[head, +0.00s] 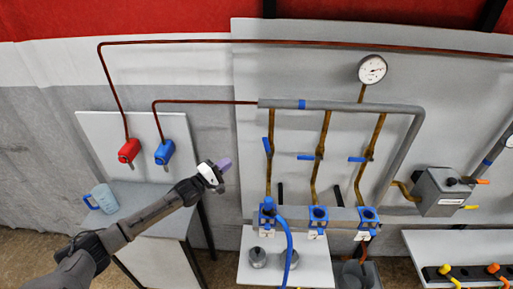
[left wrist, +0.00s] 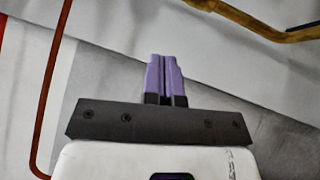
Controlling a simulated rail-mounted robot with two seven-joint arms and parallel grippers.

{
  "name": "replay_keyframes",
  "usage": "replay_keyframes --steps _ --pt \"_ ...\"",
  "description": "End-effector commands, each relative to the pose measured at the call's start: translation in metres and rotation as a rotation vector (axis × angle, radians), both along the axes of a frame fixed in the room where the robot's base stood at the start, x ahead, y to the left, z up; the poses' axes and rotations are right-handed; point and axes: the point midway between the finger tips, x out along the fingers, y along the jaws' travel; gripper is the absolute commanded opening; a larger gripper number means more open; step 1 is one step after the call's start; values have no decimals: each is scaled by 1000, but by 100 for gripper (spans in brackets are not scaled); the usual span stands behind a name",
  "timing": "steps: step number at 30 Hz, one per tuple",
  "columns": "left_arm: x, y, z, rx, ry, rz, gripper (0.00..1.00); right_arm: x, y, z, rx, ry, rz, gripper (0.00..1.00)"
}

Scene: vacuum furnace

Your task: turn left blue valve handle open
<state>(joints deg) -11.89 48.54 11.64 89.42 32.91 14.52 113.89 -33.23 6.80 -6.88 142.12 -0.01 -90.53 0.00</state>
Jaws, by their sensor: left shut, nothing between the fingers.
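The left blue valve handle (head: 267,145) is on the leftmost of three brass pipes in the head view. It looks steep, nearly along its pipe. The middle blue handle (head: 306,157) and the right blue handle (head: 357,159) look roughly level, across their pipes. My left gripper (head: 223,164) is left of the left handle and a little lower in the picture, apart from it. Its purple fingers (left wrist: 164,80) are shut together with nothing between them in the left wrist view. No blue handle shows in that view. My right gripper is not in view.
A grey pipe (head: 350,106) runs above the valves, with a round gauge (head: 372,69) higher up. Blue fittings (head: 318,216) and a blue hose (head: 289,245) are below. Red and blue devices (head: 129,151) and a blue jug (head: 102,199) are left. A brass pipe (left wrist: 250,20) crosses the wrist view's upper right.

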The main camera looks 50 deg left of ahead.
Motion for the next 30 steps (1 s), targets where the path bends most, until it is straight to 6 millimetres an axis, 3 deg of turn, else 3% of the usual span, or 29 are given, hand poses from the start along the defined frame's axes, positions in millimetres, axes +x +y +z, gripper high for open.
replay_keyframes --steps 8,27,30 --pt "13 1 2 -63 -4 -12 0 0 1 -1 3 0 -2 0" --pt "99 7 18 -59 -3 -10 0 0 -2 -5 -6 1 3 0" --pt "109 -2 22 -62 -3 -12 0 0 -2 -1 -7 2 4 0"
